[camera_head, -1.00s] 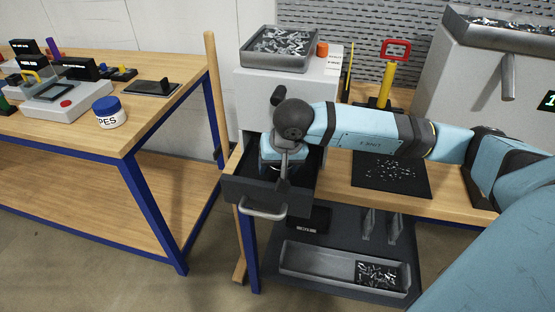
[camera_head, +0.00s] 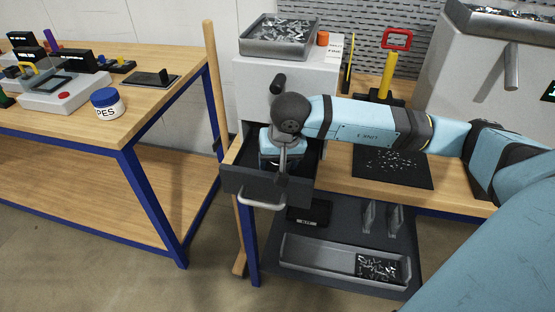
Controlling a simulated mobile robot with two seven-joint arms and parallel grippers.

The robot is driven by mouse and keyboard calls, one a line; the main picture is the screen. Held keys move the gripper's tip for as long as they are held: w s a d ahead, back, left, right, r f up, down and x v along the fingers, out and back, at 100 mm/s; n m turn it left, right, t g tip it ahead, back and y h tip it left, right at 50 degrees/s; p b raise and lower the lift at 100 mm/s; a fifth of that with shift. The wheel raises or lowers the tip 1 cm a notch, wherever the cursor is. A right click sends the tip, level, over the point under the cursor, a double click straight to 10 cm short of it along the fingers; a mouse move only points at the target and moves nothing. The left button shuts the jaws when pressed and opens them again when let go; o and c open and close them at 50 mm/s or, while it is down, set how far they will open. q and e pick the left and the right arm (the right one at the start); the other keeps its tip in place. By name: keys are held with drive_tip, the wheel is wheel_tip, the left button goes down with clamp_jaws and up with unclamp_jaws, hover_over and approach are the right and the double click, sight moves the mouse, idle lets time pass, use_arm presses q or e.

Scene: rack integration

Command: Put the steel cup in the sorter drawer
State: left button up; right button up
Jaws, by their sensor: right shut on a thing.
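The sorter drawer (camera_head: 250,183) is pulled out from the grey sorter cabinet (camera_head: 305,78), with its light handle at the front. My right gripper (camera_head: 283,168) points down inside the open drawer, behind its front panel. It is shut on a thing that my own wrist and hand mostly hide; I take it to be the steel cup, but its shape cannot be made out. Whether it touches the drawer floor cannot be told. My left gripper is out of view.
A tray of metal parts (camera_head: 281,52) and an orange cylinder (camera_head: 323,39) sit on the cabinet. A dark mat (camera_head: 408,178) with small parts lies right of the drawer. A grey bin (camera_head: 325,265) is below. A white jar (camera_head: 107,103) stands on the left table.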

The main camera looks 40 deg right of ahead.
drive_tip(key=shift+f, duration=0.2)
drive_tip(key=o, duration=1)
drive_tip(key=shift+r, duration=0.15)
drive_tip(key=v, duration=0.6)
drive_tip(key=shift+r, duration=0.15)
drive_tip(key=shift+s+r, duration=0.2)
drive_tip(key=shift+r, duration=0.3)
